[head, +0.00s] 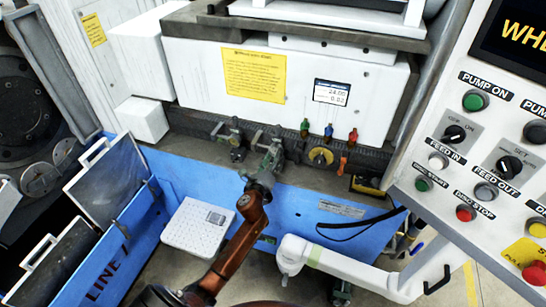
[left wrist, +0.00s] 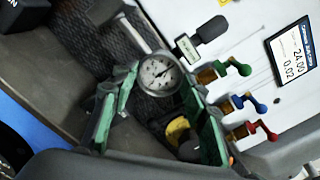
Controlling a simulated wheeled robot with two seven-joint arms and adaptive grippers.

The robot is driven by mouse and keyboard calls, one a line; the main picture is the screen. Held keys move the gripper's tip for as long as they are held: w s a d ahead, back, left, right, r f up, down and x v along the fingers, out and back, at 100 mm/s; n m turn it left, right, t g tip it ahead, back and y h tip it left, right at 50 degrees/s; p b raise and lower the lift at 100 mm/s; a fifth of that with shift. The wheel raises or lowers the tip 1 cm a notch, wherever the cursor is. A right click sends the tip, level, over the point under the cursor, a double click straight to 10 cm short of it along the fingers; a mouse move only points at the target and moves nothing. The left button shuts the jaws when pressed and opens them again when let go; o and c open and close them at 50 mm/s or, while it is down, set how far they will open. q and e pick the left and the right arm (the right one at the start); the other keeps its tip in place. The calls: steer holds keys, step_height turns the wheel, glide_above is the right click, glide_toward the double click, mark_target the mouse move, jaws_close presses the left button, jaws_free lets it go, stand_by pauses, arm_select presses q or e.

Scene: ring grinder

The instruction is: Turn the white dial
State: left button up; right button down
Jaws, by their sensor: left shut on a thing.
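The white dial (left wrist: 158,73) is a round gauge face with a dark needle, seen in the left wrist view on the machine's lower front. My left gripper (left wrist: 158,84) has green fingers, one on each side of the dial, and is shut on it. In the head view my left gripper (head: 272,152) reaches up to the dark ledge of the white machine, and it hides most of the dial there.
Green, blue and red valve handles (head: 328,131) stand right of my left gripper, with a yellow knob (head: 321,157) below them. A blue tray wall (head: 310,205) runs underneath. A control panel (head: 480,150) is on the right. A metal fitting (head: 229,135) stands left of the gripper.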

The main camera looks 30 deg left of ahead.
arm_select(q)
steer(key=n, duration=0.5)
steer(key=shift+n, duration=0.3)
steer(key=n+p, duration=0.1)
steer(key=n, duration=0.4)
steer(key=shift+n, duration=0.3)
steer(key=o, duration=1.2)
steer(key=shift+c, duration=0.2)
steer(key=shift+s, duration=0.1)
steer(key=v, duration=1.1)
steer(key=shift+s, duration=0.4)
